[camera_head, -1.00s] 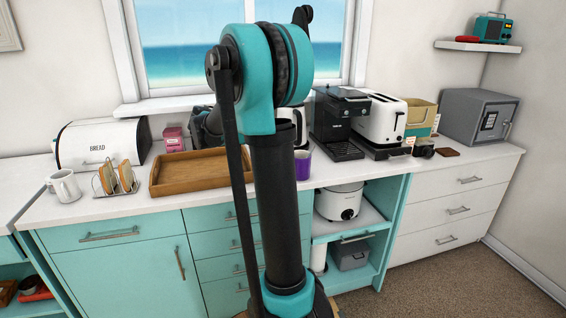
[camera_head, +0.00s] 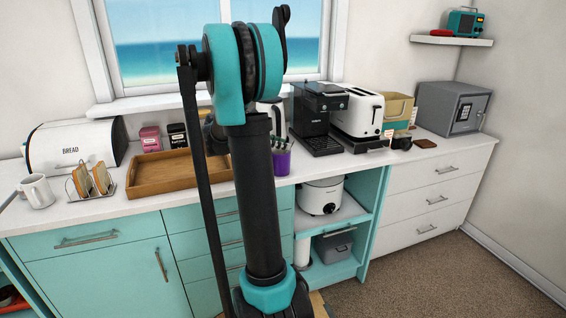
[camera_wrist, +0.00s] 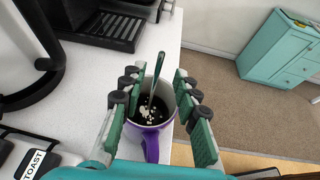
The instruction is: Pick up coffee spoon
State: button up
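The coffee spoon (camera_wrist: 155,78) stands tilted in a purple mug (camera_wrist: 152,143) in the wrist view, its handle rising above the rim and its lower end in dark liquid with pale bits. My gripper (camera_wrist: 160,72) is open, with one green-padded finger on each side of the mug and spoon. The spoon is between the fingers, and I see no finger closed on it. In the head view the purple mug (camera_head: 282,162) stands near the counter's front edge, partly behind my arm. The gripper's fingers show just above it, and the spoon cannot be made out there.
A black coffee machine (camera_head: 318,118) and white toaster (camera_head: 358,115) stand right of the mug. A kettle (camera_head: 272,115) is behind it. A wooden tray (camera_head: 150,188) lies to the left. The counter drops off to floor beside the mug.

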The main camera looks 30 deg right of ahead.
jog(key=x, duration=0.5)
jog(key=shift+w+f, duration=0.1)
jog(key=shift+f, duration=0.05)
jog(key=shift+c, duration=0.6)
grip_shut()
